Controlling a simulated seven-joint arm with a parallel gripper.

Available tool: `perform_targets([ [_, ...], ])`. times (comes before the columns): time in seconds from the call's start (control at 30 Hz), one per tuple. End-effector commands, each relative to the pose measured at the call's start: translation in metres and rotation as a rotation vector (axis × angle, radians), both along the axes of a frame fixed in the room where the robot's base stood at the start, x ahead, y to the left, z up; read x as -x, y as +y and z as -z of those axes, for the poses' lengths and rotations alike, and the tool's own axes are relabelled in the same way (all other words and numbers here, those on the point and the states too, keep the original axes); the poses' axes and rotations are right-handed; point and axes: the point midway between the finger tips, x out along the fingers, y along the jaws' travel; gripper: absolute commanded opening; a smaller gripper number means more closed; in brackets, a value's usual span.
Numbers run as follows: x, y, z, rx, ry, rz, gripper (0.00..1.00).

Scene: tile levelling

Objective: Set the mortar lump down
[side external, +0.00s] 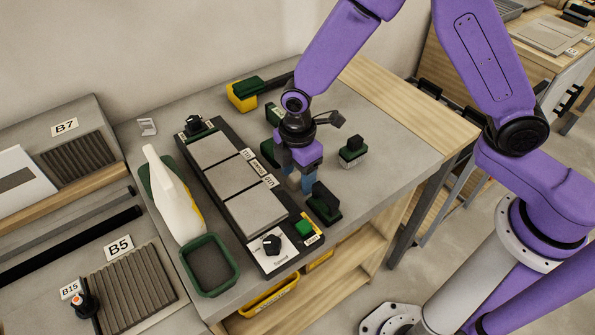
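My gripper (296,182) points down just right of the row of grey tiles, over or near the dark board's right edge. Its fingertips are small and bluish, and I cannot tell whether they are apart or closed on something. I cannot clearly make out a mortar lump; any lump between the fingers is too small or hidden. Three grey tiles (256,209) lie in a row on the dark board (208,205). A dark green block-like tool (324,203) sits close to the right of the fingertips.
A green-handled block (353,152) stands to the right on the grey bench. A white bottle (173,198) and an open green-rimmed tray (210,267) are left. A black knob (271,244) and green button (304,228) are at the front. A yellow-green tool (244,94) lies behind.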

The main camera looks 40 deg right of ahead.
Motion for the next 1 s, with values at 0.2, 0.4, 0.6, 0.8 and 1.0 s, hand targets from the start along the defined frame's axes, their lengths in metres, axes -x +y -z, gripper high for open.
perform_targets([
  [0.2,0.000,0.000,-0.005,-0.001,-0.001,0.000,0.62],
  [0.4,-0.001,0.001,-0.032,-0.004,-0.005,0.000,0.62],
  [0.6,-0.002,0.001,-0.073,-0.005,-0.006,0.000,0.62],
  [0.8,-0.001,0.001,-0.106,-0.003,-0.004,0.000,0.62],
  [1.0,-0.001,0.000,-0.121,-0.001,-0.001,0.000,0.62],
])
